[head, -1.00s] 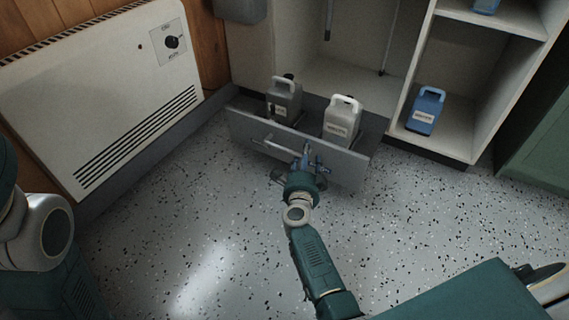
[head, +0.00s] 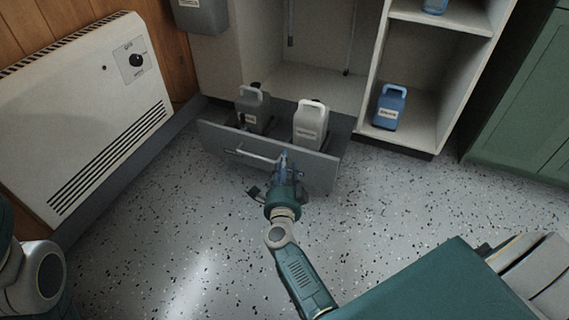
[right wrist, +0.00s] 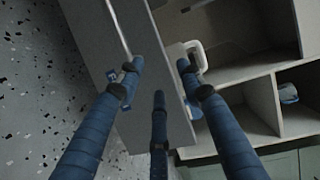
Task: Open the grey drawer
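The grey drawer (head: 318,172) at the bottom of the pale cabinet is pulled out. A grey jug (head: 254,108) and a white jug (head: 309,127) stand inside it. Its bar handle (head: 247,154) runs along the front panel. My right gripper (head: 284,160) is in front of the panel, by the handle's right end. My left gripper is out of view.
A white heater (head: 95,115) stands on the left against the wooden wall. A blue jug (head: 388,108) sits in the open shelf compartment right of the drawer. A green cabinet (head: 525,105) is at the right. The speckled floor (head: 175,220) before the drawer is clear.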

